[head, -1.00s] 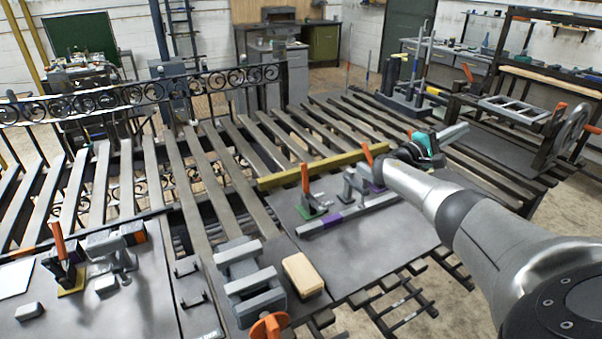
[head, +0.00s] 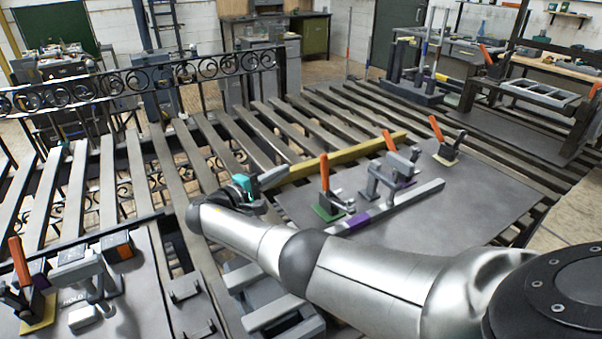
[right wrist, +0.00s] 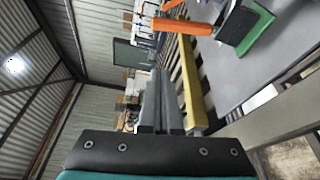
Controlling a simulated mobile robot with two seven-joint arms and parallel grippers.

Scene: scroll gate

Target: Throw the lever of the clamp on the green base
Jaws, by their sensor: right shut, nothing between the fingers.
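The clamp on the green base (head: 326,212) stands on the grey plate. Its orange lever (head: 324,172) points nearly straight up in the head view. In the right wrist view the orange lever (right wrist: 182,26) and green base (right wrist: 256,34) show at the top right. My right gripper (head: 272,177) is shut and empty, left of the lever and apart from it. Its fingers also show in the right wrist view (right wrist: 160,100), pointing away from the camera. My left gripper is not in view.
Other orange-levered clamps stand on a purple base (head: 404,184), a cream base (head: 446,158) and, at left, a yellow base (head: 38,318). A yellow bar (head: 345,155) runs behind the green-base clamp. A grey bar with purple bands (head: 415,196) lies in front of it.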

